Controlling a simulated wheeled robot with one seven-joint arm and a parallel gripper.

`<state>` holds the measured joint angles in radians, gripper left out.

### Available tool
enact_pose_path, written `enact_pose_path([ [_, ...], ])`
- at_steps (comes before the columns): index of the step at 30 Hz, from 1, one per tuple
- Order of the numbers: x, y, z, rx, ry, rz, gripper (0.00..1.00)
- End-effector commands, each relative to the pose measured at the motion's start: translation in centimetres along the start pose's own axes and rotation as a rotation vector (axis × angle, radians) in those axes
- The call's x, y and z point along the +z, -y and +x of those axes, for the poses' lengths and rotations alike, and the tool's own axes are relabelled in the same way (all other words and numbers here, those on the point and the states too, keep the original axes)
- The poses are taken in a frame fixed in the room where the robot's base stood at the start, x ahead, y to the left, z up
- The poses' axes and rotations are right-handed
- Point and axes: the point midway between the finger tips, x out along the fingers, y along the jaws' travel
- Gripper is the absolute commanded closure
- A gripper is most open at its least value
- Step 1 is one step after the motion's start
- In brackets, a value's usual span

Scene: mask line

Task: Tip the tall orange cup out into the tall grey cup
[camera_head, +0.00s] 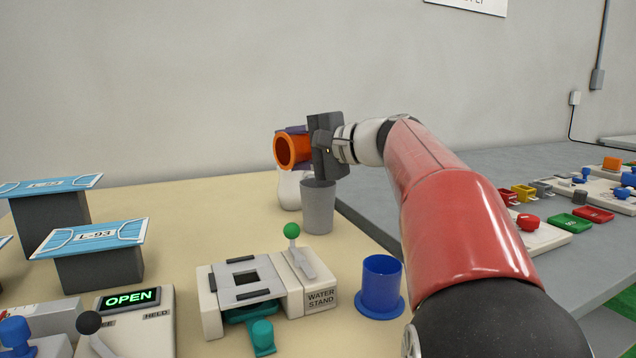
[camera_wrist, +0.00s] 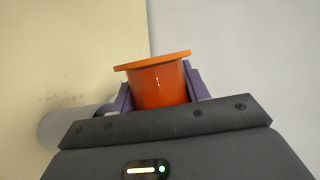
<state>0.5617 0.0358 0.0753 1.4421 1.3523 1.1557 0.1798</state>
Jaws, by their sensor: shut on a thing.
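The tall orange cup (camera_head: 290,150) is held in my gripper (camera_head: 306,140), tipped on its side with its open mouth facing the head camera and slightly left. The wrist view shows the orange cup (camera_wrist: 160,82) between the two purple fingers of my gripper (camera_wrist: 158,88). The tall grey cup (camera_head: 318,208) stands upright on the beige table, below my gripper and a little to the right of the orange cup's mouth. A grey rounded shape, likely the grey cup (camera_wrist: 68,126), shows at the left in the wrist view. I cannot see anything falling from the orange cup.
A white rounded object (camera_head: 289,190) stands behind the grey cup. In front are the water stand (camera_head: 250,290) with a green-knobbed lever and a blue cup (camera_head: 381,285). Blue masks (camera_head: 90,237) on dark blocks are at the left. A grey table (camera_head: 480,180) adjoins at the right.

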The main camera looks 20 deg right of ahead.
Motion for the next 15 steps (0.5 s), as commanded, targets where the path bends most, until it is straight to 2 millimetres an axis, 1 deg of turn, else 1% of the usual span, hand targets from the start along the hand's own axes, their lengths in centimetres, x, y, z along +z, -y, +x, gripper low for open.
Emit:
enact_pose_path([
  [5, -0.03, 0.27, -0.07, -0.025, 0.01, 0.061, 0.78],
  [15, -0.42, 0.85, -0.35, -0.1, 0.039, 0.242, 0.78],
])
